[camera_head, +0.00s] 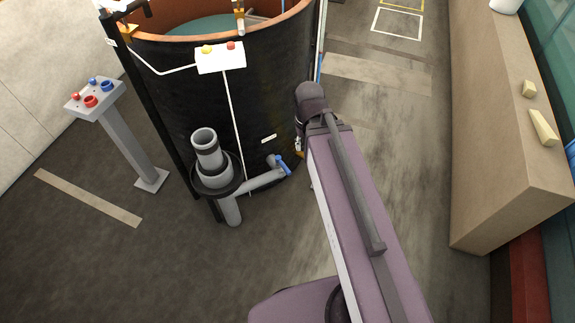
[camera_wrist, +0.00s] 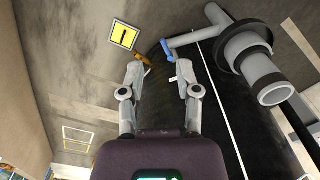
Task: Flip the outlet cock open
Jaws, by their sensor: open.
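The outlet cock is a blue lever (camera_head: 283,164) on a grey outlet pipe (camera_head: 262,181) low on the black tank (camera_head: 215,105). In the wrist view the blue lever (camera_wrist: 168,51) shows just beyond the fingertips, nearer the right finger, and the grey pipe (camera_wrist: 188,39) runs right from it. My gripper (camera_wrist: 160,68) is open, with nothing between its fingers. I cannot tell whether it touches the lever. In the head view my arm hides most of the gripper, and only a small part shows right of the lever.
A wide grey upright pipe (camera_head: 206,150) stands left of the cock. A pedestal with red and blue knobs (camera_head: 95,98) stands further left. A beige bench (camera_head: 505,140) lines the right side. A yellow floor sign (camera_wrist: 123,34) shows in the wrist view. Floor between tank and bench is clear.

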